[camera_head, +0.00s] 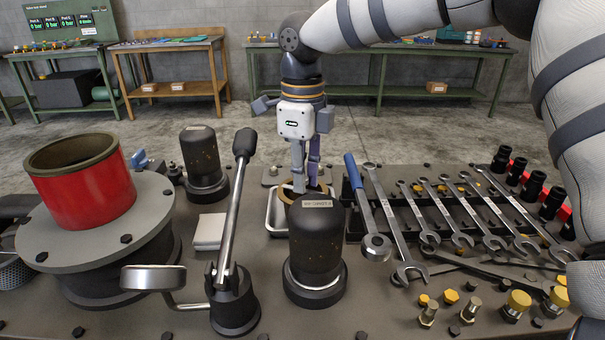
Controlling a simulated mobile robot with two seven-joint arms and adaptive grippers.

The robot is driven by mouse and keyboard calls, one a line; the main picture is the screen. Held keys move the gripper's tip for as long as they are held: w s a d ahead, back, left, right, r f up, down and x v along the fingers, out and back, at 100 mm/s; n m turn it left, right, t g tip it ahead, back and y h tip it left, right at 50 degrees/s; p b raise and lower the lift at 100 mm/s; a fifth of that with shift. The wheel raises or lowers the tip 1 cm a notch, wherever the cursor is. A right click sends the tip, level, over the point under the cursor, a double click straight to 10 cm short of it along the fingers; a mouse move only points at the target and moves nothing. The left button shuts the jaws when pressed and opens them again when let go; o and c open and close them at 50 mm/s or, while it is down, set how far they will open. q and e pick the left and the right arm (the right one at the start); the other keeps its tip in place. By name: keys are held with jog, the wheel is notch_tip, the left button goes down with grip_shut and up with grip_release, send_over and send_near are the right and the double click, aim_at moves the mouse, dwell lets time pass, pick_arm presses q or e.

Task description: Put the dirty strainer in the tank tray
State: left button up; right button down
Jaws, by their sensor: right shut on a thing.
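My right gripper (306,184) points straight down over the metal tank tray (271,222), just behind a black canister. It is shut on a round part with a tan rim (288,190), which appears to be the dirty strainer. The strainer is low, at or inside the tray. The canister hides its lower part and much of the tray, so I cannot tell whether it touches the tray floor. My left gripper is not in view.
The labelled black canister (317,245) stands in front of the tray, and a lever handle (236,200) rises to its left. Wrenches (400,228) lie to the right. A red cylinder (85,187) stands at the left. A mesh part (14,273) shows at the left edge.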

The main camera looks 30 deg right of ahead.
jog(key=c, duration=1.6)
grip_release()
jog(key=shift+f, duration=0.1)
jog(key=shift+o, duration=0.2)
notch_tip(320, 180, up, 12)
